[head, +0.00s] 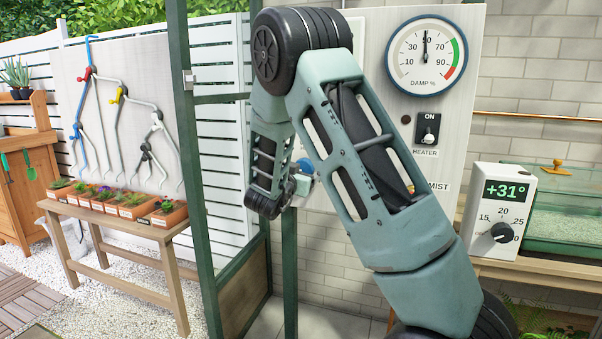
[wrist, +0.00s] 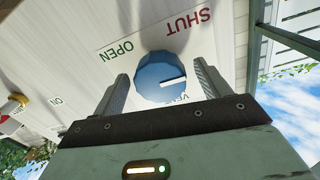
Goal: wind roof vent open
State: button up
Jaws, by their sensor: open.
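The vent knob (wrist: 158,72) is a blue faceted dial with a white pointer line, on a pale panel. In the wrist view its pointer aims to the right, toward neither word directly. The red word SHUT is above right of it and the green word OPEN above left. A label below it is partly hidden by my gripper. My gripper (wrist: 160,80) is open, with one finger on each side of the knob; I cannot tell whether they touch it. In the head view a bit of the blue knob (head: 306,165) shows beside my wrist; the fingers are mostly hidden.
The panel also holds a DAMP gauge (head: 426,56), a HEATER switch (head: 427,129) and a mostly hidden MIST control. A thermostat box (head: 498,211) reading +31° stands at right beside a glass case (head: 572,215). A green post (head: 198,180) stands left of my arm.

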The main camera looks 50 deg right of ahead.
jog(key=c, duration=1)
